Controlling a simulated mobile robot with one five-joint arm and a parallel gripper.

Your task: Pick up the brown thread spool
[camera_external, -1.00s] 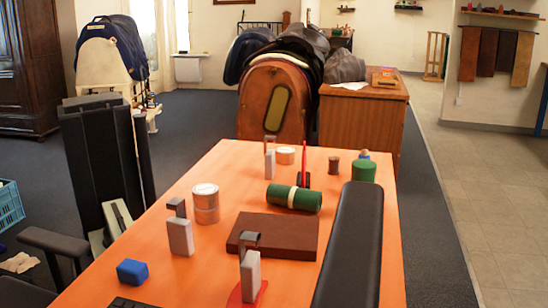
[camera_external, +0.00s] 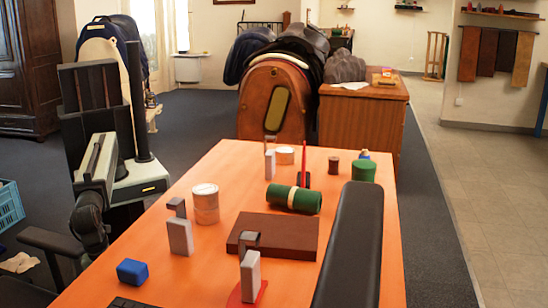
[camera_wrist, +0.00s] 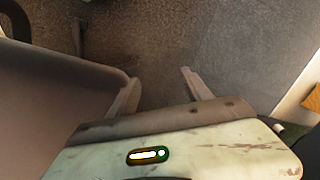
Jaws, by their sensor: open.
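The brown thread spool (camera_external: 334,165) is small and dark brown. It stands upright near the far end of the orange table (camera_external: 150,280), left of a green cylinder (camera_external: 363,171). My gripper (camera_wrist: 160,90) is open and empty in the wrist view, its two fingers apart over dark carpet. In the external view the dark end of my arm (camera_external: 91,222) hangs left of the table, far from the spool. The fingers are not clear there, and the spool does not show in the wrist view.
A blue crate (camera_external: 10,205) is on the floor.

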